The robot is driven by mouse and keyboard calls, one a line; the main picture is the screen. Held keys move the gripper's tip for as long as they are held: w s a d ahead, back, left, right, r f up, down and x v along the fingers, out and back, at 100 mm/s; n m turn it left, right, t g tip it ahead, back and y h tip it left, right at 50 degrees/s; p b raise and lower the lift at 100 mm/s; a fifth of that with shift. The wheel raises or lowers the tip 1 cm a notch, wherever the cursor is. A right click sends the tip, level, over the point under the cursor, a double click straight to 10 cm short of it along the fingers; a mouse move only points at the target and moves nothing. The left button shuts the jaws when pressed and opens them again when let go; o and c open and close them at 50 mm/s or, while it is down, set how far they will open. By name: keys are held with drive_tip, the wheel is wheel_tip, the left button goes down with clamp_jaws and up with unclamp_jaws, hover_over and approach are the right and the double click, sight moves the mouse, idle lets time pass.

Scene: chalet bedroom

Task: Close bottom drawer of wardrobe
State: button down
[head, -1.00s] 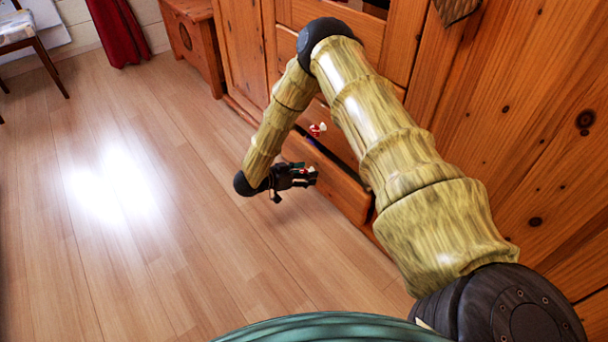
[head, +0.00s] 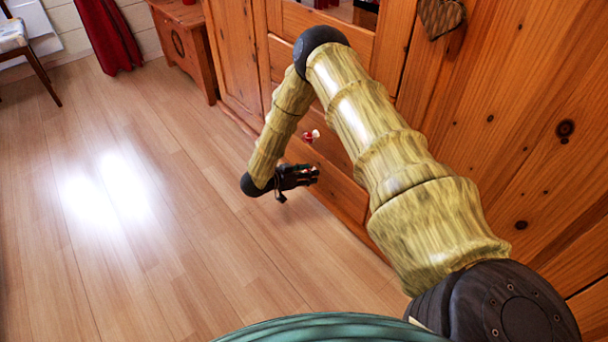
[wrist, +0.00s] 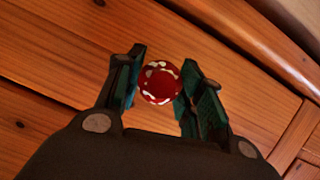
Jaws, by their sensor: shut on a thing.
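The wooden wardrobe (head: 480,110) stands along the right of the head view. Its bottom drawer (head: 338,192) is low down, beside my gripper (head: 312,174). It looks flush or nearly flush with the wardrobe; my arm hides part of it, so a small gap cannot be ruled out. In the wrist view a round red knob with white marks (wrist: 160,83) sits between my two fingers, against the drawer's wooden front (wrist: 60,55). My gripper is shut on this knob. In the head view my fingers hide it.
Another red and white knob (head: 311,136) is on the drawer above. A wooden chest (head: 183,45) and a red curtain (head: 106,35) stand at the back. A chair (head: 30,55) is at the far left. The wooden floor (head: 130,240) is clear.

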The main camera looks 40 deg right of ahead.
drive_tip(key=shift+d, duration=0.25)
drive_tip(key=c, duration=0.9)
unclamp_jaws()
drive_tip(key=shift+d, duration=0.1)
drive_tip(key=shift+a+r, duration=0.15)
drive_tip(key=shift+a, duration=0.55)
drive_tip(key=v, duration=1)
drive_tip(key=shift+a+r, duration=0.25)
drive_tip(key=shift+a, duration=0.1)
drive_tip(key=shift+f, duration=0.1)
